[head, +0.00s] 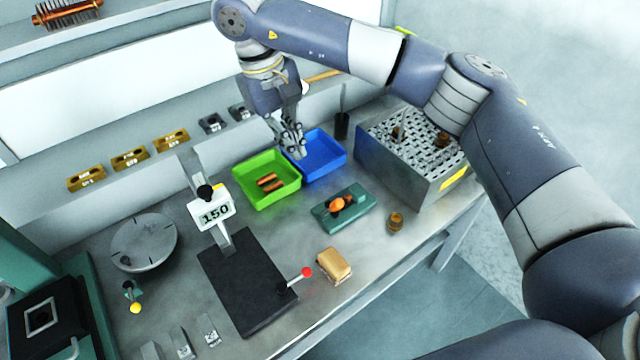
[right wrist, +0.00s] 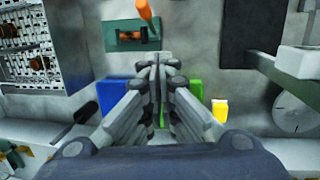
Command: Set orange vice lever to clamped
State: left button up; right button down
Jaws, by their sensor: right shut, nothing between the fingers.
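The teal vice (head: 325,218) with its orange lever (head: 341,202) sits on the metal bench, right of the trays. In the right wrist view the vice (right wrist: 112,38) is at the top, and the orange lever (right wrist: 146,13) rises toward the top edge. I cannot tell the lever's exact setting. My right gripper (head: 296,148) is shut and empty, hanging over the two trays and apart from the vice. Its closed fingers show in the right wrist view (right wrist: 160,62), below the vice in the picture. My left gripper is not in view.
A green tray (head: 250,166) with copper pieces and a blue tray (head: 325,165) lie below my right gripper. A perforated metal box (head: 408,178), a small brown part (head: 396,222), a tan block (head: 334,265) and a black stand (head: 240,280) with a red-knobbed lever surround the vice.

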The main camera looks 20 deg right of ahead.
jog(key=p+x, duration=0.3)
jog(key=x, duration=0.3)
pick_arm(q)
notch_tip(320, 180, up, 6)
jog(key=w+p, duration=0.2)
jog(key=p, duration=0.1)
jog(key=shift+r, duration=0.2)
pick_arm(e)
send_over(330, 210)
jog(key=w+a, duration=0.2)
jog(key=shift+x, duration=2.3)
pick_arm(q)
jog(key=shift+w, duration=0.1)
pick_arm(e)
jog(key=shift+w+a+f, duration=0.1)
jog(key=shift+a, duration=0.15)
